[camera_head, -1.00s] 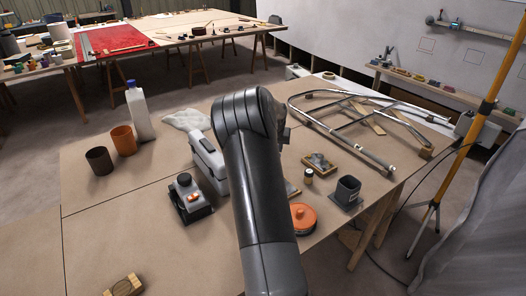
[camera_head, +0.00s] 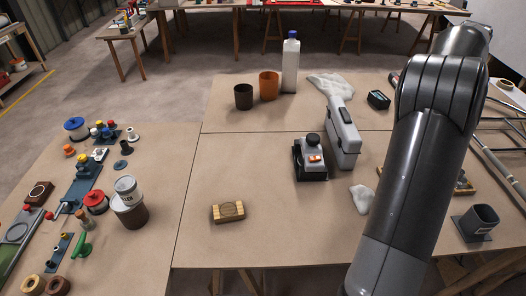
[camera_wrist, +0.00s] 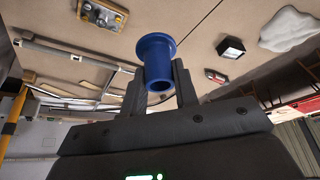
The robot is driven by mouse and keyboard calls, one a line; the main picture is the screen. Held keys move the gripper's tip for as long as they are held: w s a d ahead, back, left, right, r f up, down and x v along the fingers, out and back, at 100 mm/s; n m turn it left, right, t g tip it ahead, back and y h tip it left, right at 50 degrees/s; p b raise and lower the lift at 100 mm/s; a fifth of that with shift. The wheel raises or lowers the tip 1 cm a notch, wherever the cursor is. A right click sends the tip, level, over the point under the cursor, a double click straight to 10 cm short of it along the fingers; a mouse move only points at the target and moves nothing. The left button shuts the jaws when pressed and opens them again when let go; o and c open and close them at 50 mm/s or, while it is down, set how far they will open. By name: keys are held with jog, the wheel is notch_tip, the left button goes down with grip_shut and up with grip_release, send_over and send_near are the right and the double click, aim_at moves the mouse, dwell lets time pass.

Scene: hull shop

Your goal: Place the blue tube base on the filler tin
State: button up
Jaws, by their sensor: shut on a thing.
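The blue tube base (camera_wrist: 156,52) is a short tube with a wide flange, seen in the wrist view. My gripper (camera_wrist: 162,84) is shut on it, with a dark finger on either side. The tube's open end faces the wrist camera. In the head view my arm hides the gripper and the blue part. The filler tin (camera_head: 127,189) is a small white tin with dark lettering on the left table. It shows directly above a wider brown-and-white tin (camera_head: 131,214); I cannot tell whether it rests on that. My gripper is well away from it, toward the right.
Red-lidded (camera_head: 95,201) and green (camera_head: 81,243) items stand close left of the tins. A wooden block (camera_head: 228,211), a black-and-grey device (camera_head: 310,160) and a grey case (camera_head: 342,132) stand on the middle table. Bare board lies between the tins and the block.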

notch_tip(320, 180, up, 5)
jog(key=w+a+n+y, duration=0.15)
jog(key=w+a, duration=0.25)
jog(key=a, duration=0.7)
jog(key=w+a+n, duration=0.3)
jog(key=w+a, duration=0.1)
jog(key=a, duration=0.8)
jog(key=s+a+n+t+y, duration=0.15)
jog(key=a+n, duration=0.35)
jog(key=a, duration=2.2)
jog(key=n+g+y, duration=0.2)
jog(key=n+y, duration=0.1)
jog(key=n, duration=0.5)
send_over(121, 179)
jog(key=s+d, duration=0.1)
jog(key=d, duration=0.1)
notch_tip(121, 179, down, 12)
jog(key=shift+f, duration=0.2)
jog(key=shift+s+a+f, duration=0.15)
jog(key=shift+a+f, duration=0.1)
jog(key=shift+f, duration=1.95)
